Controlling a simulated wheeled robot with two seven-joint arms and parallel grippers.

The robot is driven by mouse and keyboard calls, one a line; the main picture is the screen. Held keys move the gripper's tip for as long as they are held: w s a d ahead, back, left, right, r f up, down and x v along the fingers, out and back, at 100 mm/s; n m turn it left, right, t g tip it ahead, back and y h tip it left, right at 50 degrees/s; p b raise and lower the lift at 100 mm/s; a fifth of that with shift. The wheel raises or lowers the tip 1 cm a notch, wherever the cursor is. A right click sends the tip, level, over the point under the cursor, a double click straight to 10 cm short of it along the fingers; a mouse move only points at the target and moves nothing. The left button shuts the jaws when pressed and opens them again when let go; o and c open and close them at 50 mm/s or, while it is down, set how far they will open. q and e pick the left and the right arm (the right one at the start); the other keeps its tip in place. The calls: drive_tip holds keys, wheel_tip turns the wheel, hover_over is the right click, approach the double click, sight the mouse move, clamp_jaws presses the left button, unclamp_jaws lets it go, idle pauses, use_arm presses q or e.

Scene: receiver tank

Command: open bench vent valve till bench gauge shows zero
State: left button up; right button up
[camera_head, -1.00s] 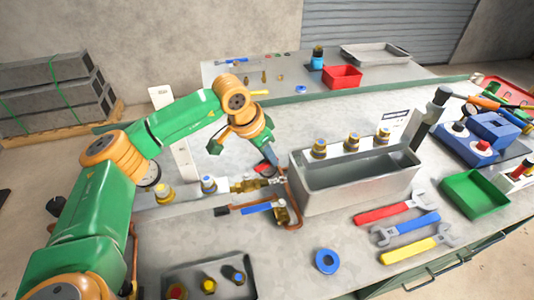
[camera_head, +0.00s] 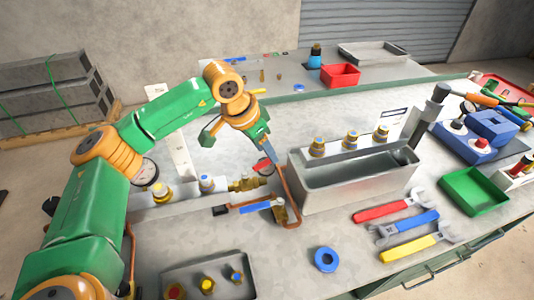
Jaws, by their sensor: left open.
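My left gripper (camera_head: 268,152) is open, pointing down just behind the brass fittings, with nothing seen held in it. A small red part (camera_head: 262,165) shows right by its fingertips; whether they touch cannot be told. A brass valve body (camera_head: 243,184) sits just below and left of it, on the pipe line. A blue lever (camera_head: 256,206) lies nearly level on another valve in front, joined to a copper pipe (camera_head: 292,212). A round white gauge (camera_head: 146,173) shows partly behind my left arm; its needle is too small to read. My right gripper is not in view.
A grey open tank (camera_head: 350,185) with brass fittings stands right of the gripper. Three wrenches (camera_head: 408,222), a blue ring (camera_head: 326,260) and a green tray (camera_head: 474,190) lie to the right. A tray of fittings (camera_head: 208,278) is at the front. The bench behind the gripper is mostly clear.

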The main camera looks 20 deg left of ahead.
sight(258, 166)
use_arm(q)
drive_tip(key=v, duration=0.5)
